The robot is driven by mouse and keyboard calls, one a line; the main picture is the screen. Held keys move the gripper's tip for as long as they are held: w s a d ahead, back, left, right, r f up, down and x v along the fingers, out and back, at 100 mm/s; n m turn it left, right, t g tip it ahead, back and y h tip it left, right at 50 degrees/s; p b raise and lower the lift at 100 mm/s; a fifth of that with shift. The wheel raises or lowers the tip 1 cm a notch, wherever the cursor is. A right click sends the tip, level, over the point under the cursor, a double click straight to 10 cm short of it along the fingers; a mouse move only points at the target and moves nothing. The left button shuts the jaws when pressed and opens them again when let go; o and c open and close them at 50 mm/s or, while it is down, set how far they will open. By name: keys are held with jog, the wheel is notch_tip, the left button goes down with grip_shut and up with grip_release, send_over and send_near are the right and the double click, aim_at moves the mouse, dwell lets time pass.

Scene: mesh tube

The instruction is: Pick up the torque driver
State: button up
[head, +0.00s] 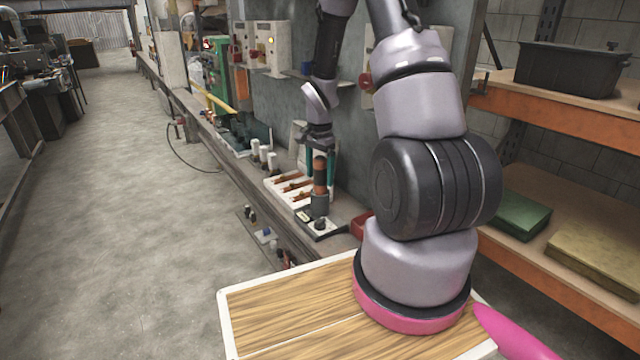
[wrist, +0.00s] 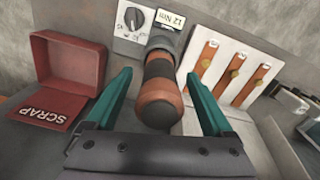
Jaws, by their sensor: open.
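The torque driver (head: 319,177) stands upright in its holder, with an orange and black handle. In the wrist view my gripper (wrist: 158,76) has a finger left and right of the driver, with a visible gap on each side. The driver's lower end is hidden in the holder.
A holder base with a dial and a "12 Nm" label (wrist: 172,19) is at the driver's foot. A red SCRAP box (wrist: 70,62) stands left in the wrist view. A white tray (head: 272,183) with orange strips lies on the other side. A grey panel (head: 270,88) rises behind the bench.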

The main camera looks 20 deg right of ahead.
jog(key=shift+f, duration=0.65)
grip_shut()
